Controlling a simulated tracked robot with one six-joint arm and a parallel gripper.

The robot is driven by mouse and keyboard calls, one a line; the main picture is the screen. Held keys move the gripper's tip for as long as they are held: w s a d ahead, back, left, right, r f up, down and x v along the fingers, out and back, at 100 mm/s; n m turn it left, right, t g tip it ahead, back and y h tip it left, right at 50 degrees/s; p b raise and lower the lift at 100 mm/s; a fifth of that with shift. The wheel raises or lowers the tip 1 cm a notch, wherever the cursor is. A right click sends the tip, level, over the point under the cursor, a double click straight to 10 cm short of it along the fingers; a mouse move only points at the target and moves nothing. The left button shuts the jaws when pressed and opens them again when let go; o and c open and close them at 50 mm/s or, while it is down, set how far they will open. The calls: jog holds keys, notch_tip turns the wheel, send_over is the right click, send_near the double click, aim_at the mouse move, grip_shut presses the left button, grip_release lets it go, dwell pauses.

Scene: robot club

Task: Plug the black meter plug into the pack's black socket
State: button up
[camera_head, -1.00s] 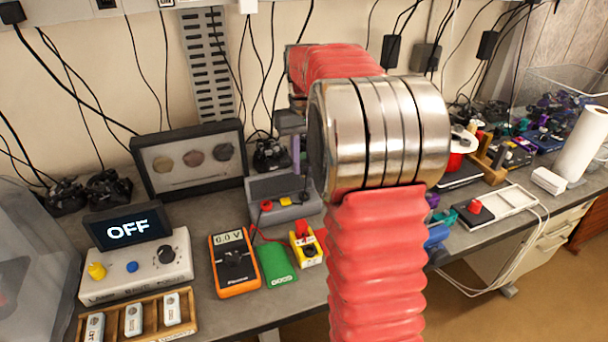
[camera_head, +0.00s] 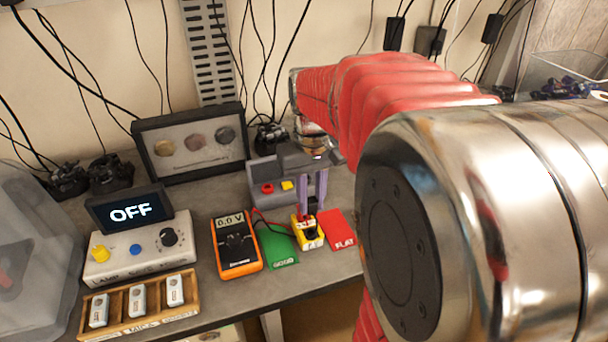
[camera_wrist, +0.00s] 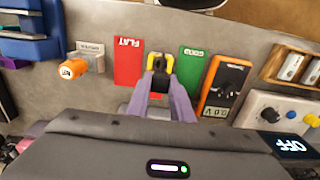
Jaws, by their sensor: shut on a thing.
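My gripper (camera_head: 314,188) has two purple fingers pointing down over the small yellow pack (camera_head: 316,242). The fingers are shut on the black meter plug (camera_head: 312,204), a small dark block at their tips. In the wrist view the plug (camera_wrist: 158,82) sits between the fingertips and overlaps the yellow pack (camera_wrist: 152,62). A red plug (camera_head: 303,220) stands on the pack, left of the black one. The black socket is hidden under the gripper, so I cannot tell whether the plug is in it or just above it. The orange meter (camera_head: 236,246) reads 0.0 V.
The pack stands between a green GOOD mat (camera_head: 277,246) and a red FLAT mat (camera_head: 342,231). A grey stand (camera_head: 266,200) with red and yellow parts is behind. An OFF display (camera_head: 131,213) and a wooden tray (camera_head: 125,320) are at left.

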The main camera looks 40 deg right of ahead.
aim_at(311, 200)
jog(key=shift+f, duration=0.25)
jog(key=shift+f, duration=0.15)
jog(key=shift+f, duration=2.5)
jog(key=shift+f, duration=0.85)
dwell(1.9)
jog(key=o, duration=1.1)
jog(key=shift+c, duration=0.2)
jog(key=shift+r, duration=0.1)
notch_tip(311, 200, up, 14)
jog(key=shift+f, duration=0.25)
